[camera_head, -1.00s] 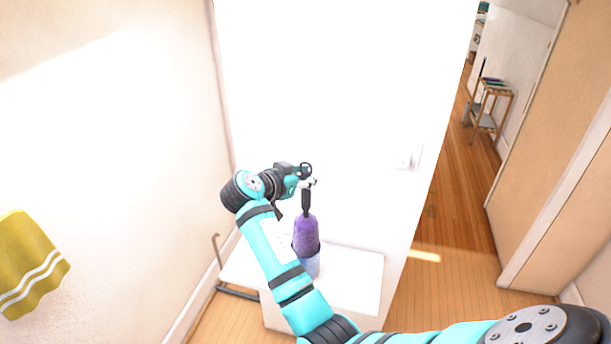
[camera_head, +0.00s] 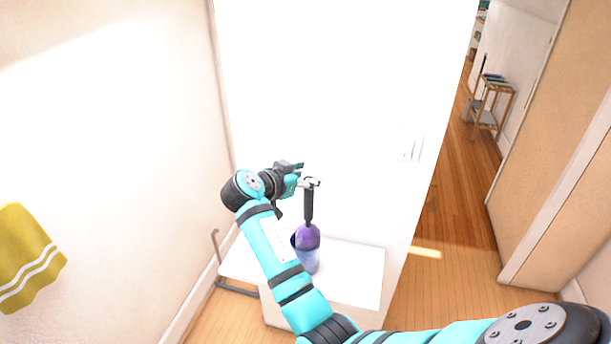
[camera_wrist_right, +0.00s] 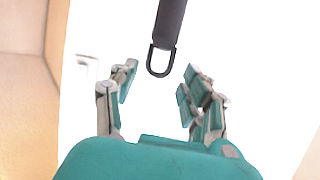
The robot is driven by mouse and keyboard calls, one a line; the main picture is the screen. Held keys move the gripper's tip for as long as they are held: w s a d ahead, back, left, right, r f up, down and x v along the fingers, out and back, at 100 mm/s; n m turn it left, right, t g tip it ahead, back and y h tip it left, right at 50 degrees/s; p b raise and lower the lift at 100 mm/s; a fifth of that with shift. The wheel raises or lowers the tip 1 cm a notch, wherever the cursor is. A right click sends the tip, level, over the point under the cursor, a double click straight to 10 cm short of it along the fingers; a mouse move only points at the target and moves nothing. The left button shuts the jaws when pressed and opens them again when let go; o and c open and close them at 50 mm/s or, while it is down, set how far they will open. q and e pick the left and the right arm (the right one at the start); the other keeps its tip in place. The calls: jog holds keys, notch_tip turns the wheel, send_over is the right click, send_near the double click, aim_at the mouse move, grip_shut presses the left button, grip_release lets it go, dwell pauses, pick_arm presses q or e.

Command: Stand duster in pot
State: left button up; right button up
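The duster (camera_head: 308,237) has a purple head and a long dark handle. It stands upright with the lower part of its head inside the bluish pot (camera_head: 310,264) on a white table. My right gripper (camera_head: 311,182) is at the top of the handle. In the right wrist view the gripper (camera_wrist_right: 160,84) is open, its fingers apart on either side of the looped end of the duster's handle (camera_wrist_right: 168,28), with gaps on both sides. My right forearm hides part of the pot's left side. My left gripper is not in view.
The white table (camera_head: 352,270) has free room right of the pot. A white wall panel (camera_head: 340,80) stands right behind it. A yellow towel (camera_head: 25,258) hangs at the left. A wooden shelf stand (camera_head: 490,105) is far off at the right.

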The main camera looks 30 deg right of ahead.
jog(key=shift+a, duration=0.1)
jog(key=v, duration=0.7)
jog(key=shift+s+a, duration=0.1)
jog(key=shift+a, duration=0.05)
dwell(0.8)
